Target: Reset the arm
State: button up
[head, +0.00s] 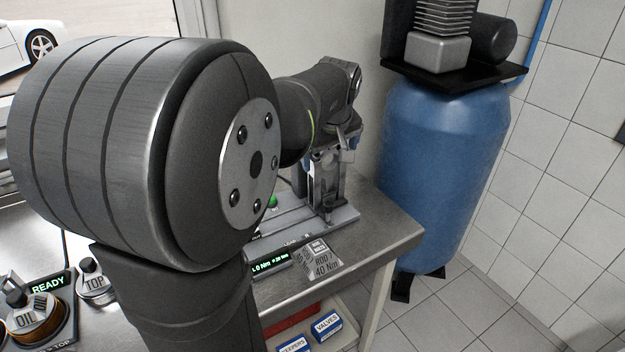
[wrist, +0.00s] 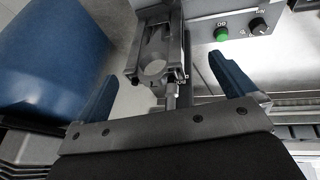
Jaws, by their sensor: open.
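My gripper (head: 331,148) is at the metal fixture at the back right of the workbench, in the head view. In the wrist view my gripper (wrist: 158,65) is open, with its two blue fingers wide apart. Between the fingers stands an upright metal fixture (wrist: 170,30) with a grey part with a round face (wrist: 153,68) and a thin rod below it. The fingers look clear of this part on both sides. In the head view the fixture (head: 328,185) is partly hidden by my gripper, so contact is hard to judge.
A blue tank (head: 440,170) stands right of the bench (head: 385,240). My arm hides much of the bench.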

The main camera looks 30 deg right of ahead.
jog(key=shift+w+d+f, duration=0.15)
jog(key=shift+w+f, duration=0.1)
jog(key=shift+f, duration=0.35)
dwell(0.4)
jog(key=v, duration=1)
